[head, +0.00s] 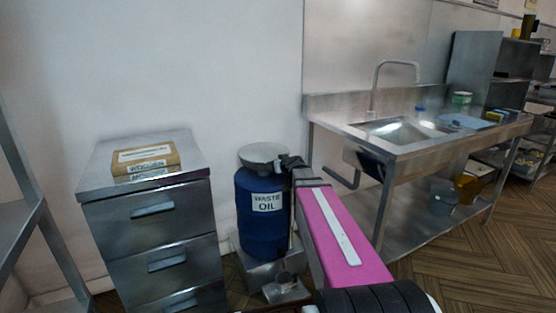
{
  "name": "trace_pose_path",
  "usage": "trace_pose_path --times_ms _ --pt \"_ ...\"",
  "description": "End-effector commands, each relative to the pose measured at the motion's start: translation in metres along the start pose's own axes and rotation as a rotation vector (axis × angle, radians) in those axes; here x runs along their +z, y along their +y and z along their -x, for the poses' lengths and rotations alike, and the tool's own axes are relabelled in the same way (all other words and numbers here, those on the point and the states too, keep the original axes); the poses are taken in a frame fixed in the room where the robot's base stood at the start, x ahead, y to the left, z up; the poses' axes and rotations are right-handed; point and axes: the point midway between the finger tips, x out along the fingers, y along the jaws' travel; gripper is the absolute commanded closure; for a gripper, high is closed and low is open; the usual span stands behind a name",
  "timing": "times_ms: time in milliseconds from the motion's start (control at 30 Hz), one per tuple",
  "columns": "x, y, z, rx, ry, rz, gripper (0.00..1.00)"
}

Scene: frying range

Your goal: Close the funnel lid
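A blue drum (257,220) labelled WASTE OIL stands between the drawer cabinet and the sink. A round grey piece (261,153), the funnel or its lid, sits on top of the drum. It looks nearly flat; I cannot tell lid from funnel or see any gap between them. My pink arm reaches forward from the lower right. My dark gripper (291,163) is at the right edge of the grey piece, close to it or touching. Its fingers are too small and dark to show whether they are open or shut.
A steel drawer cabinet (150,238) with a brown book-like box (146,160) on top stands left. A steel sink table (420,140) with a tall tap (376,85) stands right. A low metal block (262,270) is under the drum. Open wooden floor (500,250) lies at right.

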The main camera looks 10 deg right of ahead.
Motion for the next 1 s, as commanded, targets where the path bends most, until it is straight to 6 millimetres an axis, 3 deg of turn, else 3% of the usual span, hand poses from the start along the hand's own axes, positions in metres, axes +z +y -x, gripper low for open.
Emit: trace_pose_path --times_ms 500,533,600,1000 --pt "0.0098 -0.0008 -0.0029 -0.006 -0.011 0.003 0.79" --pt "0.0097 -0.0007 -0.0029 -0.006 -0.011 0.003 0.26" --pt "0.0092 -0.0006 -0.0029 -0.006 -0.010 0.003 0.11" --pt "0.0075 -0.0006 0.0030 -0.003 -0.006 0.001 0.11"
